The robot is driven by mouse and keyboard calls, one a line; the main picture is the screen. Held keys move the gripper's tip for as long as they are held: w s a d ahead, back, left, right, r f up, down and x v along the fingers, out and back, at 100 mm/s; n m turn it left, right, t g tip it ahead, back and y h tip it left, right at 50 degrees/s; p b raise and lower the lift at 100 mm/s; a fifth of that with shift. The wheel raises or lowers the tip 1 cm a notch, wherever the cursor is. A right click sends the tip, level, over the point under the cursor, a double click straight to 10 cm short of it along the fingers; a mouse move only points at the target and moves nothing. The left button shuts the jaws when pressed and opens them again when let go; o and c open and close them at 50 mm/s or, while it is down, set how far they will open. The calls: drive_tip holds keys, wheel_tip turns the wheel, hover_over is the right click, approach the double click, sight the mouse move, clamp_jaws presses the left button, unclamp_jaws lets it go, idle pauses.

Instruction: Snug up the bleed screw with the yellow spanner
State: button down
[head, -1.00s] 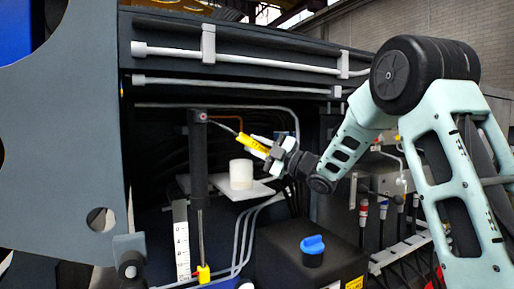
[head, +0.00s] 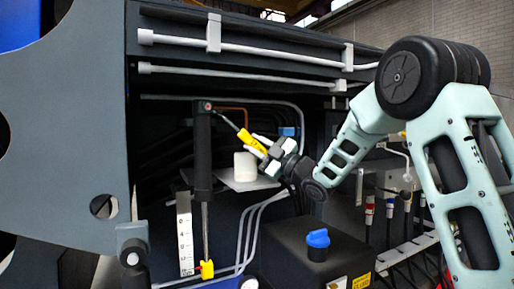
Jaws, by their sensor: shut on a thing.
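The yellow spanner (head: 251,142) is in my gripper (head: 263,149), which is shut on the lower right end of its yellow handle. Its thin grey shank runs up and left from the handle to the top of an upright black cylinder (head: 203,155). The bleed screw (head: 208,106) shows as a small reddish spot at that top. The spanner's tip is at or very close to the screw; the picture is too small to tell whether it is seated around it.
A white cylinder (head: 245,166) stands on a pale shelf (head: 252,184) just below my gripper. A black tank with a blue cap (head: 318,238) is in front at lower right. A grey pipe (head: 215,100) runs close above the screw. A large grey plate (head: 70,150) fills the left.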

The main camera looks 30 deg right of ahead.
drive_tip(key=shift+a+f+m+b, duration=0.2)
drive_tip(key=shift+f+m+b, duration=0.1)
drive_tip(key=shift+b, duration=0.25)
drive_tip(key=shift+d+r, duration=0.2)
drive_tip(key=shift+r, duration=0.1)
drive_tip(key=shift+r, duration=0.1)
drive_tip(key=shift+s, duration=0.1)
drive_tip(key=s+b, duration=0.5)
drive_tip(key=s, duration=0.5)
drive_tip(key=shift+s, duration=0.35)
idle(1.1)
